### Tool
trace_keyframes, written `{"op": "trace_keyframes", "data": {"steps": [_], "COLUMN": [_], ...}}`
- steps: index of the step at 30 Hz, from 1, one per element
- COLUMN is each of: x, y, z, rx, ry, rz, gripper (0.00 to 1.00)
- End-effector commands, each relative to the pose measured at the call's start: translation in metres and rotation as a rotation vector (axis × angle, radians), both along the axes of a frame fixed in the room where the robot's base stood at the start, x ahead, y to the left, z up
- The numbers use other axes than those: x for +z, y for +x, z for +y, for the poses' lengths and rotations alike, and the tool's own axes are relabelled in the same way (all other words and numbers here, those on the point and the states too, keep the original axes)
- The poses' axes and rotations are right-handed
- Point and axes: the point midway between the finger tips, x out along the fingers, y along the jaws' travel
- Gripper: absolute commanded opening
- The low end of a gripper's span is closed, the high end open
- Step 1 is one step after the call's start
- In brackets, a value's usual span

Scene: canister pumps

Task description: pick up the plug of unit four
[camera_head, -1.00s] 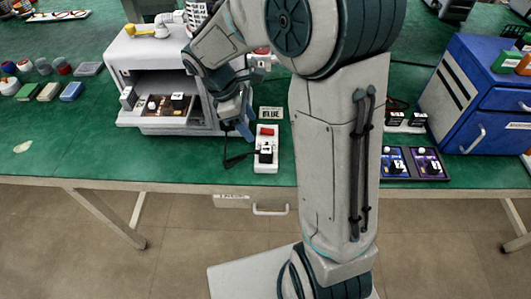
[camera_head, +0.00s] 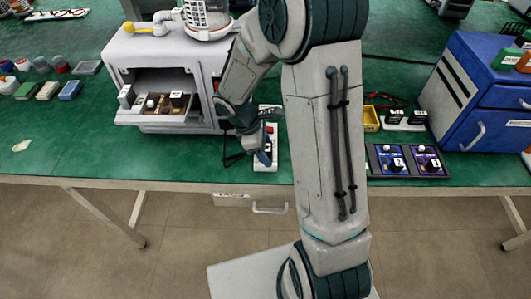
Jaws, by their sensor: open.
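A white socket strip (camera_head: 264,167) lies on the green table, left of my arm, with its red switch partly showing. My gripper (camera_head: 266,152) is open, low over the strip. It hides the spot on the strip where a black plug with a white label stood, so I cannot tell whether the jaws are around that plug. A black cord (camera_head: 233,160) lies at the left of the strip. I cannot read which plug is unit four's.
A white machine (camera_head: 140,50) with an open shelf of small parts stands left. A blue drawer cabinet (camera_head: 466,90), a yellow bin (camera_head: 371,120), two black plugs (camera_head: 405,117) and a dark tray of two units (camera_head: 443,174) are right. The table's front edge is close.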

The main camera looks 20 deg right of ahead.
Motion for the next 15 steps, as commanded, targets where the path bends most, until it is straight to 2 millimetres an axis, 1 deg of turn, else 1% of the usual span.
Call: {"op": "trace_keyframes", "data": {"steps": [4,5,6,8,9,10,15], "x": [0.0001,0.0002,0.0002,0.0003,0.0002,0.0003,0.0005], "y": [0.0001,0.0001,0.0001,0.0001,0.0002,0.0,0.0002], "z": [0.0,0.0,0.0,0.0001,0.0002,0.0001,0.0002], "rx": [0.0,0.0,0.0,0.0,0.0,0.0,0.0], "ry": [0.0,0.0,0.0,0.0,0.0,0.0,0.0], "rz": [0.0,0.0,0.0,0.0,-0.001,0.0,-0.001], "gripper": [0.58,0.55,0.44,0.28,0.16,0.1,0.1]}}
